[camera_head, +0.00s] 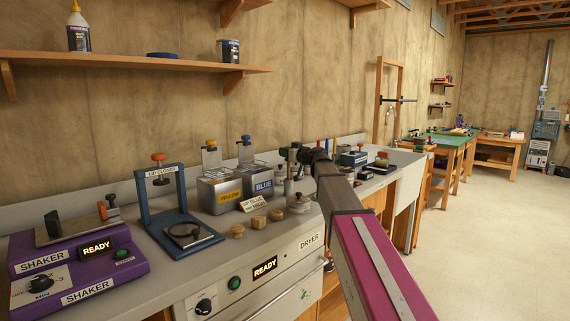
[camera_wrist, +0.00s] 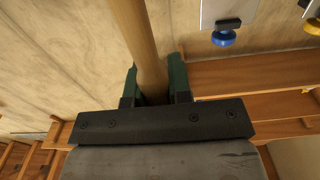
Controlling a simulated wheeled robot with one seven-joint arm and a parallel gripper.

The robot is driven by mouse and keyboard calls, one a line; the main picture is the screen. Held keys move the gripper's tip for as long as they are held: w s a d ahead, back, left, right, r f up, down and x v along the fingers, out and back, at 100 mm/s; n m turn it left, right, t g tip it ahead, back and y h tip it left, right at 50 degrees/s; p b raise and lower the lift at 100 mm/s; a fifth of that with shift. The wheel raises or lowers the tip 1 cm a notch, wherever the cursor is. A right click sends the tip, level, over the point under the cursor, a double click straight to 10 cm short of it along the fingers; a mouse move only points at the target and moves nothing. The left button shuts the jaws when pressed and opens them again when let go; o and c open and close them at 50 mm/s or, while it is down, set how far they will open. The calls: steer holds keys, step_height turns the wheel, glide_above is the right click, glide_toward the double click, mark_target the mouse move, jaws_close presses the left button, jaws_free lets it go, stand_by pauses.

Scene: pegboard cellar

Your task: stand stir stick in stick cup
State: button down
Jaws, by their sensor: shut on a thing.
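My gripper (camera_wrist: 153,80) is shut on a pale wooden stir stick (camera_wrist: 134,38) in the wrist view. The stick passes between the two green fingers and runs up out of the top of the picture; its far end is out of view. I cannot pick out the stick cup for certain in either view; my arm hides part of the counter.
A lid closer (camera_head: 169,208) and purple shaker (camera_head: 75,262) are further left. A shelf (camera_head: 130,66) hangs above. The floor at right is clear.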

steer(key=shift+f, duration=1.95)
steer(key=c, duration=1)
jaws_free()
steer(key=shift+c, duration=0.2)
steer(key=v, duration=1.2)
